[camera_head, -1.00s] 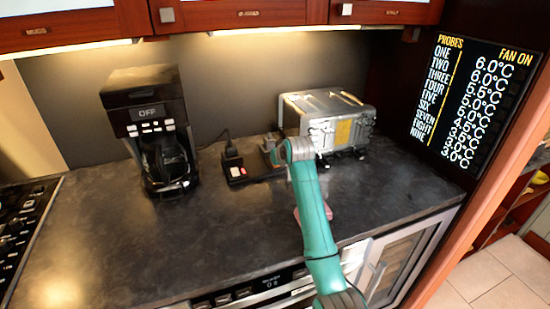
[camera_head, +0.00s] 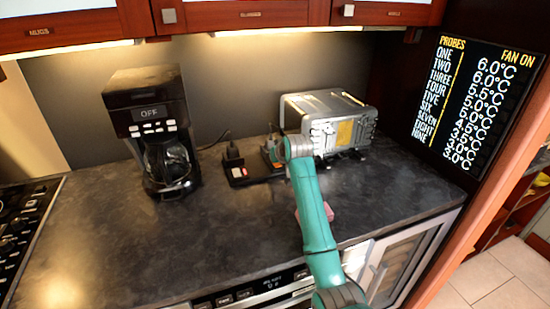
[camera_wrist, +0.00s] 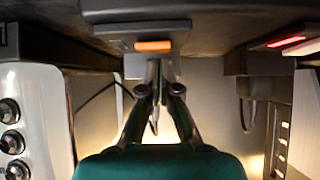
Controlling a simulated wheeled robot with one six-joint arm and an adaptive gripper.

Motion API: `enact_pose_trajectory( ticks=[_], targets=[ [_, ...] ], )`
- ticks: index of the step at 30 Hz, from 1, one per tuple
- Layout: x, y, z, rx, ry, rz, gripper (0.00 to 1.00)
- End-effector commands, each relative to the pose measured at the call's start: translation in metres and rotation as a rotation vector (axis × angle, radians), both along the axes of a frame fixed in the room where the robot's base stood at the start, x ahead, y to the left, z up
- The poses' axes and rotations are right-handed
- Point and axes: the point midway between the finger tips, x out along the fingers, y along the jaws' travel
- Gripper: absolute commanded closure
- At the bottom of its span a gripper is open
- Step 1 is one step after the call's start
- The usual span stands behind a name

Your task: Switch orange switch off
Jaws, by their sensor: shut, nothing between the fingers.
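The orange switch (camera_wrist: 153,46) shows in the wrist view as a lit orange rocker on a grey block near the top middle. My gripper (camera_wrist: 154,66) is shut and empty, its fingertips at the block just below the switch in that view. I cannot tell whether they touch it.
A second block (camera_head: 250,171) has a red-lit switch (camera_wrist: 287,41) and a plug. The silver toaster (camera_head: 328,122) stands close to my wrist. A black coffee maker (camera_head: 152,128) reading OFF stands left. The counter's front left is clear.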

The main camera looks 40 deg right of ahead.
Motion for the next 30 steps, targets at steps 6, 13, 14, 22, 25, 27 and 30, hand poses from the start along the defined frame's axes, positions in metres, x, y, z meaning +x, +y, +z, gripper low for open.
enact_pose_trajectory(
  ticks=[6,13,14,22,25,27,30],
  targets=[
    [0.002,0.0,0.005,0.0,-0.001,0.0,1.0],
    [0.015,0.004,0.04,-0.001,-0.003,0.003,1.0],
    [0.015,0.005,0.046,-0.001,-0.003,0.003,1.0],
    [-0.021,0.014,0.089,-0.002,-0.004,0.002,1.0],
    [-0.031,0.017,0.101,-0.001,-0.002,0.002,1.0],
    [-0.036,0.018,0.108,-0.001,-0.002,0.002,1.0],
    [-0.041,0.02,0.114,0.0,-0.001,0.002,1.0]
  ],
)
